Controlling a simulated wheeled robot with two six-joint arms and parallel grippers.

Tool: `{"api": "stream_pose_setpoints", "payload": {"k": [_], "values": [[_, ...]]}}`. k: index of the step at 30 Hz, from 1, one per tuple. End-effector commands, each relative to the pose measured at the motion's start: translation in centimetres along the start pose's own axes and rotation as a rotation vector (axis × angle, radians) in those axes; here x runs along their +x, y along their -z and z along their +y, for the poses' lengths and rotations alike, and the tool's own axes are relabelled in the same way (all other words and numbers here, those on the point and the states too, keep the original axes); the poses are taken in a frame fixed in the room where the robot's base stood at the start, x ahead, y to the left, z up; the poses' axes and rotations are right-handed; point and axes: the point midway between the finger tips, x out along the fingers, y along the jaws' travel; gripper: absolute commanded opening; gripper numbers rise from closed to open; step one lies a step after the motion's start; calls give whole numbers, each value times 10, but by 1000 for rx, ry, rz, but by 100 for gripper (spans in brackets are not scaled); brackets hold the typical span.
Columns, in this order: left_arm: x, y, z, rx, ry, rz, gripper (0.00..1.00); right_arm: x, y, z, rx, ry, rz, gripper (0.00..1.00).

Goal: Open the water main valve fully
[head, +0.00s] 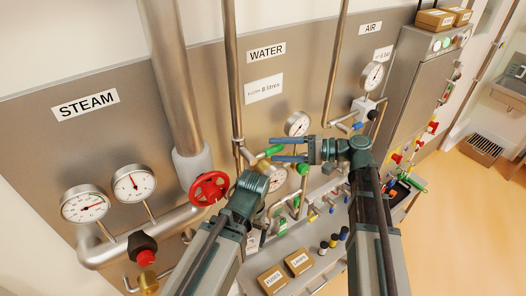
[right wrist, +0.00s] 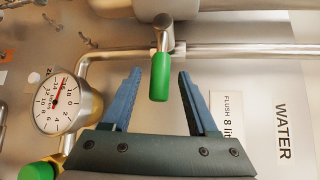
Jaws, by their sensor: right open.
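The water main valve is a small metal valve on the upright pipe (head: 237,110) below the WATER label (head: 266,51). Its green lever (head: 273,150) points right, crosswise to the pipe. In the right wrist view the lever (right wrist: 160,76) lies between the fingers of my right gripper (right wrist: 157,100), with a visible gap on both sides. In the head view my right gripper (head: 285,149) comes from the right, its blue fingers spread and empty near the lever tip. My left arm rises from the lower left; its fingers do not show.
A pressure gauge (right wrist: 62,102) and another green handle (right wrist: 38,171) sit beside the gripper. A red handwheel (head: 209,188) is on the steam pipe at left. More gauges and pipes crowd the panel. Boxes (head: 298,262) stand on the ledge below.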

Motion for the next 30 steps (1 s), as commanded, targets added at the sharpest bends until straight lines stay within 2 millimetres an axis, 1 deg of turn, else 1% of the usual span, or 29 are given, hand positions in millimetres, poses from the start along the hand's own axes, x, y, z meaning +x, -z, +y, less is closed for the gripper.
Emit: {"api": "stream_pose_setpoints", "payload": {"k": [1, 3, 6, 9, 14, 22, 23, 24, 26, 30], "values": [[3, 0, 0, 1, 0, 0, 100, 11, 0, 1, -1, -1, -2, 59], [4, 0, 0, 2, 0, 0, 100, 22, 0, 1, -1, -1, -3, 59], [6, 0, 0, 3, 0, 0, 100, 35, 0, 1, -1, -1, -2, 59], [7, 0, 0, 4, 0, 0, 100, 43, 0, 0, -1, 0, 0, 59], [8, 0, 1, 5, 1, 0, 100, 50, 0, 0, 0, -1, 0, 59], [7, 0, 1, 5, 1, 0, 100, 50, 0, 0, 0, 0, 1, 59], [7, 0, 1, 5, 1, 0, 100, 50, 0, 0, 0, 0, 1, 56], [7, 0, 1, 5, 1, 0, 100, 50, 0, 0, 0, 0, 1, 48], [7, 0, 1, 5, 1, 0, 100, 50, 0, 0, 0, 0, 1, 38], [7, 0, 1, 5, 1, 0, 100, 50, 0, 0, 0, 0, 1, 12]]}}
